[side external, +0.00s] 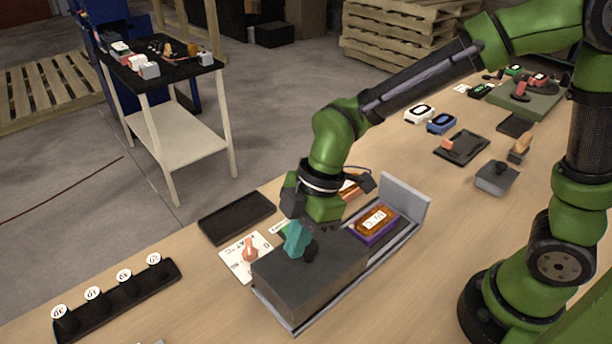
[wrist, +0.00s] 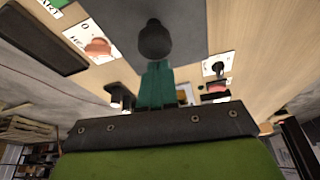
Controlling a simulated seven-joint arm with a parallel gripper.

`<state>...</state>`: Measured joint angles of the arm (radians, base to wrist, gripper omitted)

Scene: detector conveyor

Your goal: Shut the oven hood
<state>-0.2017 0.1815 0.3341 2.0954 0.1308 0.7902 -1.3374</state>
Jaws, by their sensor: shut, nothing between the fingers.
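The oven hood (side external: 315,278) is a dark grey box on a grey track (side external: 410,232). It covers the near-left part of the track. A black knob (side external: 311,253) stands on its top; it also shows in the wrist view (wrist: 154,40). A purple block with an orange top and white label (side external: 374,226) sits uncovered on the track between the hood and the upright end plate. My gripper (side external: 296,240) has teal fingers, shut and empty, at the hood's top beside the knob. In the wrist view the fingertips (wrist: 160,68) point toward the knob; I cannot tell whether they touch it.
A white dial card with an orange knob (side external: 249,254) and a black tray (side external: 237,217) lie left of the hood. A black rack with several numbered white caps (side external: 115,297) is at the front left. A grey upright plate (side external: 404,204) closes the track's far end.

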